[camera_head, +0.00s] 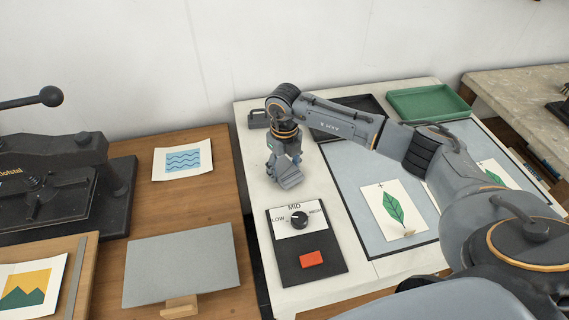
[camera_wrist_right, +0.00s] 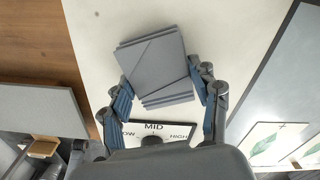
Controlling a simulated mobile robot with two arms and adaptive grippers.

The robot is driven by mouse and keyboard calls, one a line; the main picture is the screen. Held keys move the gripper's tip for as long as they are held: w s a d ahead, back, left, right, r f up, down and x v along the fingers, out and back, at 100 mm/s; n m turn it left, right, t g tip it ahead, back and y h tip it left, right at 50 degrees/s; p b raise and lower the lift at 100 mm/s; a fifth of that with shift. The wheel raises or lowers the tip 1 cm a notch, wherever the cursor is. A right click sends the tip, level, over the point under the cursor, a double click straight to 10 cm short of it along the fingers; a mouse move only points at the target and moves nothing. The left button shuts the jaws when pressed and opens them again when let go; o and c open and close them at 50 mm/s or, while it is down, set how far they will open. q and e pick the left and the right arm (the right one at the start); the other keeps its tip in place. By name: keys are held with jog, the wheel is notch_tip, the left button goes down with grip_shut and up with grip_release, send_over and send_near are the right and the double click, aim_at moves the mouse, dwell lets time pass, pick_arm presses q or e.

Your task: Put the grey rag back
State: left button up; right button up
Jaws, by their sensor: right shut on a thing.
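The grey rag (camera_wrist_right: 155,62) looks like a folded stack of flat grey layers, some turned against the others. In the wrist view it sits between the two fingers of my right gripper (camera_wrist_right: 165,98), which is shut on it. In the head view my right gripper (camera_head: 284,170) points down over the white table (camera_head: 333,282), behind the dial panel. The rag is mostly hidden there by the fingers. I cannot tell whether it touches the table. My left gripper is not in view.
The dial panel (camera_head: 307,249) with a red button is just in front of the gripper. A grey mat with leaf prints (camera_head: 396,209), a black tray (camera_head: 347,108) and a green tray (camera_head: 427,103) lie right. A grey slab (camera_head: 181,264) is left. Bare white tabletop surrounds the gripper.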

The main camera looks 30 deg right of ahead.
aim_at(284, 168)
jog(key=shift+f, duration=0.1)
jog(key=shift+f+b, duration=0.15)
jog(key=shift+b, duration=0.15)
jog(key=o, duration=1.1)
jog(key=shift+r, duration=0.25)
notch_tip(284, 168, up, 12)
jog(key=b, duration=0.2)
